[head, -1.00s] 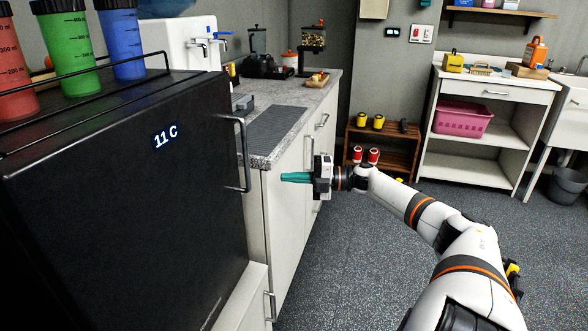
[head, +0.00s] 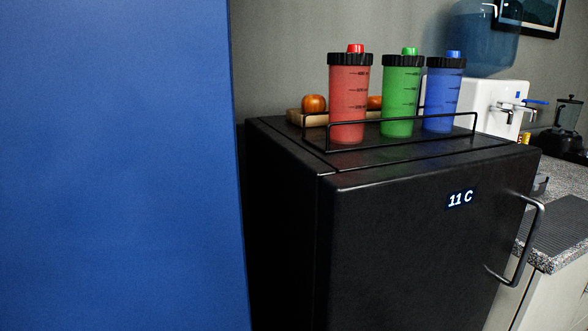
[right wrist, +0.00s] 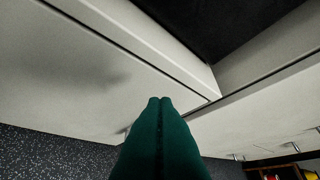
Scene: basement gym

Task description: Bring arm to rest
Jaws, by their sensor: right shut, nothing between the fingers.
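My right gripper (right wrist: 160,104) shows in the right wrist view as two teal fingers with their tips together, shut and empty. It is close to pale cabinet fronts (right wrist: 60,75), and I cannot tell whether it touches them. My right arm is not in the head view now. My left gripper is in neither view.
A black mini fridge (head: 400,240) with a shut door reads 11 C. On its top, behind a wire rail, stand a red bottle (head: 348,105), a green bottle (head: 400,100) and a blue bottle (head: 443,100). A blue panel (head: 115,165) fills the left. A grey counter (head: 560,235) is at right.

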